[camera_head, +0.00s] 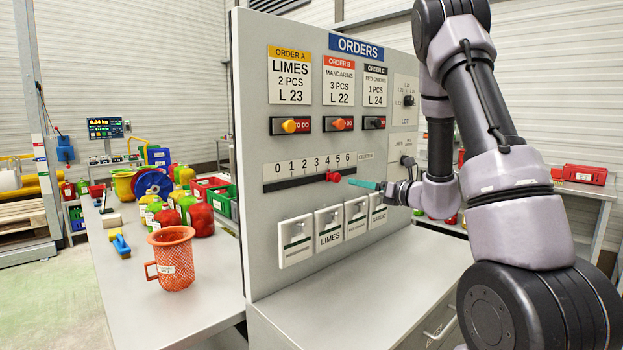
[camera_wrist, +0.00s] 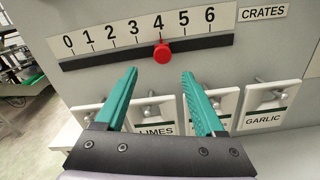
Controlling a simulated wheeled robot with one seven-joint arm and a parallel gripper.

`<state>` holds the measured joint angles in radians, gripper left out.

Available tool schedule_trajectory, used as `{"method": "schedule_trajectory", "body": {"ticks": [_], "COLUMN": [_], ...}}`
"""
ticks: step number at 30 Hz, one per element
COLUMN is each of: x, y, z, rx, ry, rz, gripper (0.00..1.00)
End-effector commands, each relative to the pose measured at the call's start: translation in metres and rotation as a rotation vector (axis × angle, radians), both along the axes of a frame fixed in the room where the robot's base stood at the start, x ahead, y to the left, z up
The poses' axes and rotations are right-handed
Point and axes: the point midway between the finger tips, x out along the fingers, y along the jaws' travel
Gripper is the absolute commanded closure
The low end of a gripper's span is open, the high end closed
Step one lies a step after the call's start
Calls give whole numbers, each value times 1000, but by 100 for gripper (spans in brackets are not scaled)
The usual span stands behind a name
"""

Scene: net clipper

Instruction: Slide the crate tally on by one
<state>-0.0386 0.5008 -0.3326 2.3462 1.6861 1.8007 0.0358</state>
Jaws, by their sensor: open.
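The crate tally is a white number strip (camera_wrist: 110,36) marked 0 to 6, with a dark slot under it. Its red knob (camera_wrist: 162,53) stands below the 4 in the wrist view. In the head view the strip (camera_head: 300,166) is on the grey orders board, and the knob (camera_head: 333,177) sticks out from it. My gripper (camera_wrist: 160,72) is open and empty, with teal fingers pointing at the board. The knob appears just past the fingertips, centred between them and slightly higher. In the head view my gripper (camera_head: 352,182) is right of the knob, apart from it.
Label plates on hooks, including LIMES (camera_head: 329,228), hang below the strip. Three order cards with coloured switches (camera_head: 290,125) are above it. A grey counter (camera_head: 360,275) juts out below the board. An orange net basket (camera_head: 173,258) stands on the left table.

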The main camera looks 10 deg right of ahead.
Motion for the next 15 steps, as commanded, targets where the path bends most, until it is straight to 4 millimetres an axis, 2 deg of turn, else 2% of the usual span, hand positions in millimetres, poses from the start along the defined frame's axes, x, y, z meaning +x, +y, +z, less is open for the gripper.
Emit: {"method": "schedule_trajectory", "body": {"ticks": [5,15], "x": [13,63], "y": [1,40], "z": [-4,-4], "rx": [10,8], "ry": [1,1], "rz": [-21,-18], "gripper": [29,29]}}
